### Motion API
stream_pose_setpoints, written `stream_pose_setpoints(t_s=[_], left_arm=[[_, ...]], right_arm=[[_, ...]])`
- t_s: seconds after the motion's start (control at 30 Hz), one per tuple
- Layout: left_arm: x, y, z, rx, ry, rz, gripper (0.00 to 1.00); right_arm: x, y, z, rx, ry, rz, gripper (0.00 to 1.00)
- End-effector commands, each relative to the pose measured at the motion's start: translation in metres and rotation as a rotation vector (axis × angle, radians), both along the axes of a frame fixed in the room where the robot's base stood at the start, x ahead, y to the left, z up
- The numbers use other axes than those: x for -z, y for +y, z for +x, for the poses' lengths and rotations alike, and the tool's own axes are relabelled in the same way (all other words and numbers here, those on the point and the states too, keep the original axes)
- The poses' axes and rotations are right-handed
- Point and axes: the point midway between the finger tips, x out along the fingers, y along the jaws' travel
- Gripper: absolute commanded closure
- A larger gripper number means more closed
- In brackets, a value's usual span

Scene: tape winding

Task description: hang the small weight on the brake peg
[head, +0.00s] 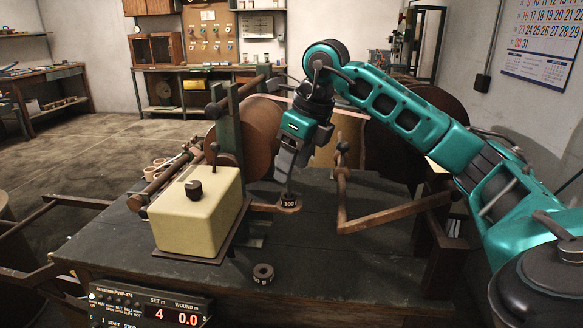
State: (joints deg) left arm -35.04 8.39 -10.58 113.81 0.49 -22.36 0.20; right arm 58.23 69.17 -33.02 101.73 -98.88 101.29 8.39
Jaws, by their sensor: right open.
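A small dark ring-shaped weight (263,271) lies flat on the black table top (330,275), near its front edge; its marking is too small to read. A larger dark weight (289,204) marked with what looks like "100" sits at the end of a short brown arm (263,207) beside the cream box. My right gripper (288,190) points down directly over this larger weight. It is open, with its fingertips at or just above the weight; I cannot tell whether they touch. The brake peg is not clear to see, perhaps hidden by the gripper. My left gripper is not in view.
The cream box (197,215) with a black knob stands left of the weights. Behind are a large brown disc (259,130) and a green post (229,120). A brown bent bar (390,213) crosses on the right. The control panel (150,308) is at the front left.

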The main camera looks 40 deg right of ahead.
Motion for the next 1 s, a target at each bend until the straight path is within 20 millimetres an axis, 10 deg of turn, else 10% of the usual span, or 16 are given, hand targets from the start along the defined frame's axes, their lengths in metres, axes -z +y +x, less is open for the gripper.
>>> stream_pose_setpoints(t_s=[0.43,1.0], left_arm=[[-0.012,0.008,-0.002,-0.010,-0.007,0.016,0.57],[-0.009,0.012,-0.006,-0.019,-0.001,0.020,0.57]], right_arm=[[-0.091,-0.007,-0.026,0.001,-0.003,0.002,0.38],[-0.104,-0.009,-0.031,0.000,-0.001,0.000,0.38]])
